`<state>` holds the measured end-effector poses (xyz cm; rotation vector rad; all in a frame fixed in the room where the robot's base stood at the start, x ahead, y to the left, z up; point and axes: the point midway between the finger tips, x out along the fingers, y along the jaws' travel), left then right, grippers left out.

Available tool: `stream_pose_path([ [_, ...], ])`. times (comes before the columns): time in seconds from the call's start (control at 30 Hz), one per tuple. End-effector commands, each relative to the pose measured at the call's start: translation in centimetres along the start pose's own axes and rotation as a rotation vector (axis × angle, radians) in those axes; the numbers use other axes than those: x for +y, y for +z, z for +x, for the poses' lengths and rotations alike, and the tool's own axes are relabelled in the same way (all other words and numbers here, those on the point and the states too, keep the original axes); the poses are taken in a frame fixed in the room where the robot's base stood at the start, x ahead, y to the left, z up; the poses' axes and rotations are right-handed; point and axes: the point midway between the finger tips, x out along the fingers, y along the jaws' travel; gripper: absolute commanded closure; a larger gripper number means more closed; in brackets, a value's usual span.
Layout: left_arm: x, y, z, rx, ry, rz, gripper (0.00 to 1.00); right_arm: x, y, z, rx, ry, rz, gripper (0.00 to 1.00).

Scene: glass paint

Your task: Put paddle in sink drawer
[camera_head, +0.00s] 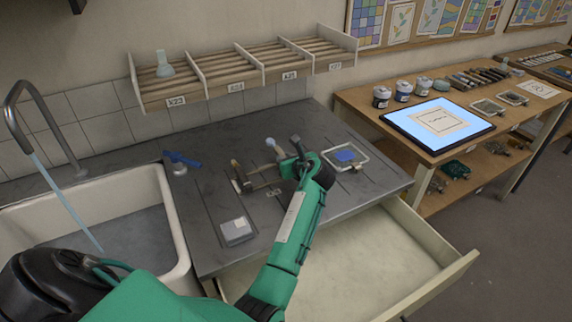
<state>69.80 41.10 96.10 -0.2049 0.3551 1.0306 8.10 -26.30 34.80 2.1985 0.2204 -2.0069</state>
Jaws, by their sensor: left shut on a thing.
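My green left arm reaches over the dark counter, and its left gripper (297,160) is at the tool holder (262,184) near the counter's middle. The gripper is shut on a slim thing, largely hidden by the wrist; I cannot tell for sure that it is the paddle. A small grey end (296,140) shows just above the gripper. A pale-headed tool (272,146) and a brown-handled tool (237,172) stand just left of it. The pale drawer (440,268) under the counter is pulled open, and the visible part of its floor is empty. My right gripper is not in view.
The white sink (168,205) with a running tap (22,118) is at left. A blue tool (182,159), a grey box (236,231) and a framed tray (345,157) lie on the counter. A wooden rack (240,77) hangs above; a side table with a screen (400,125) stands right.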

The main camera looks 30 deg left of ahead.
Motion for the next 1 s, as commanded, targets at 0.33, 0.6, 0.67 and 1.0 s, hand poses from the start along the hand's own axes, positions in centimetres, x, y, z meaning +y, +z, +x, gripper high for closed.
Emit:
stream_pose_path([
  [0.33, 0.0, -2.3, 0.9, 0.0, 0.0, 0.0, 1.0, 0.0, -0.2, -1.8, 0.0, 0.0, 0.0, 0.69],
  [0.6, 0.0, -2.5, 1.0, 0.001, 0.001, 0.001, 1.0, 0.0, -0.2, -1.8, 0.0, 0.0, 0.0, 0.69],
  [0.67, 0.0, -2.6, 1.0, 0.001, 0.0, 0.0, 0.71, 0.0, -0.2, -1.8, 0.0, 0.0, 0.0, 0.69],
  [1.0, 0.0, -2.6, 1.0, 0.001, 0.0, 0.0, 0.58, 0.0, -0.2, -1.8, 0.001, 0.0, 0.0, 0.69],
])
